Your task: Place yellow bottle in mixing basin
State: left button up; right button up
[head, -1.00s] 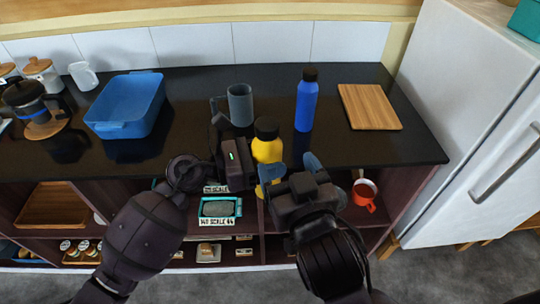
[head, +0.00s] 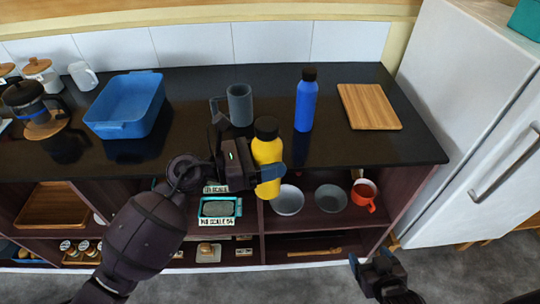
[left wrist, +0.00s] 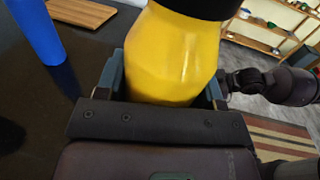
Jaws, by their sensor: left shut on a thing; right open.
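The yellow bottle (head: 267,150) with a black cap is upright in front of the counter's front edge. My left gripper (head: 262,172) is shut on it; in the left wrist view the bottle (left wrist: 170,55) fills the space between the fingers (left wrist: 165,85). The blue basin (head: 124,122) stands on the counter at the left, and its inside looks empty. My right gripper (head: 372,270) is open and empty at the lower right, well away from the bottle.
A grey mug (head: 240,105) stands between basin and bottle. A blue bottle (head: 306,100) and a wooden board (head: 369,106) are to the right. A French press (head: 36,108) is left of the basin. Bowls (head: 288,200) and a red mug (head: 364,193) sit on the shelf below.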

jog(key=shift+s+d+f, duration=0.25)
jog(key=shift+d, duration=0.1)
